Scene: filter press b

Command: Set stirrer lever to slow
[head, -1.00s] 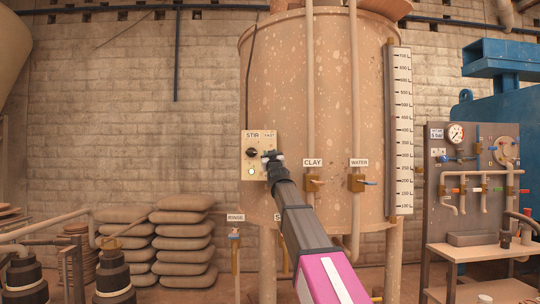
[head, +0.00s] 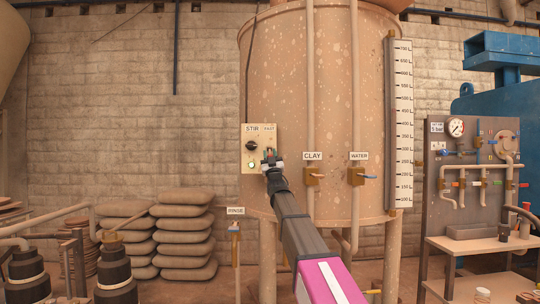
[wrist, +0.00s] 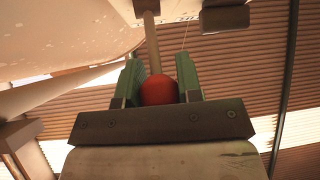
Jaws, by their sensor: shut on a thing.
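The stirrer panel (head: 247,179), a cream plate marked STIR and FAST, is fixed to the left front of the big speckled tank. It has a black knob (head: 251,145) and a pale green lamp (head: 251,165). My gripper (head: 271,159) is at the panel's right side, below the FAST label. In the wrist view the gripper (wrist: 158,88) is shut on a red ball knob (wrist: 158,91) at the end of a pale lever rod (wrist: 152,45). The gripper hides much of the lever in the head view, and no slow mark is readable.
Clay valve (head: 312,176) and water valve (head: 356,176) stick out from pipes right of the panel. Stacked sacks (head: 183,238) lie at left. A gauge board (head: 470,180) with a bench stands at right. The wall left of the panel is clear.

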